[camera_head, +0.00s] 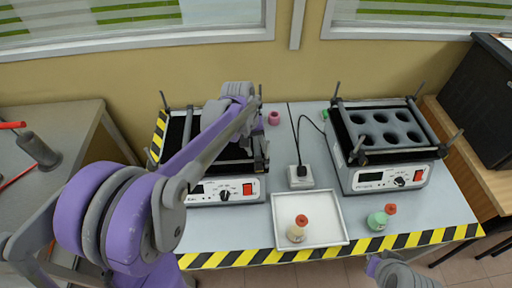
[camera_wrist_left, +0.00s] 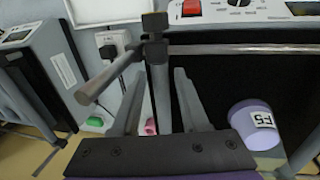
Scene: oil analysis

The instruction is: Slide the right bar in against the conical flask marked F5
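The left shaker (camera_head: 224,190) stands on the bench with dark bars around its platform. In the left wrist view, turned about half round from the head view, the right bar (camera_wrist_left: 160,105) runs between the fingers of my left gripper (camera_wrist_left: 160,75). The fingers are spread, with a visible gap on the bar's right side. The conical flask marked F5 (camera_wrist_left: 255,125), purple with a white label, stands on the dark platform, apart from the bar. My left arm hides much of the shaker in the head view.
A corner post (camera_wrist_left: 110,75) rises close to the left finger, and the front bar (camera_wrist_left: 240,49) crosses the shaker's front. A power socket (camera_head: 300,176), a white tray (camera_head: 325,240), a green bottle (camera_head: 378,220) and a second shaker (camera_head: 385,178) stand to the right.

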